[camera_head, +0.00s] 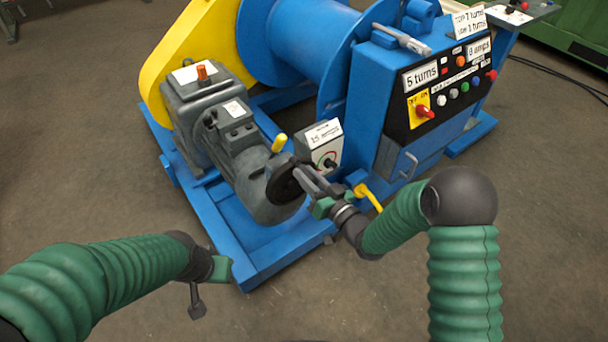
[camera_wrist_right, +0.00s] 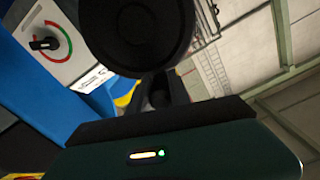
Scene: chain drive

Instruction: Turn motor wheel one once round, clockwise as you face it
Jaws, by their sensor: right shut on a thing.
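Motor wheel one (camera_head: 281,187) is a black disc on the end of the grey motor (camera_head: 237,160), low on the blue frame. My right gripper (camera_head: 301,178) is at the wheel's right side, with its grey fingers shut on it. The exact spot of the grip is too small to tell. In the right wrist view the black round wheel (camera_wrist_right: 137,30) fills the top middle, close ahead of the gripper's dark body. My left gripper (camera_head: 205,283) hangs at the lower left, apart from the machine; its finger opening is unclear.
A small grey box with a dial (camera_head: 322,150) stands just behind the wheel. A yellow handle (camera_head: 369,196) is close to my right wrist. The blue control cabinet (camera_head: 372,110) with switches rises at the right. Floor (camera_head: 110,190) left of the frame is clear.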

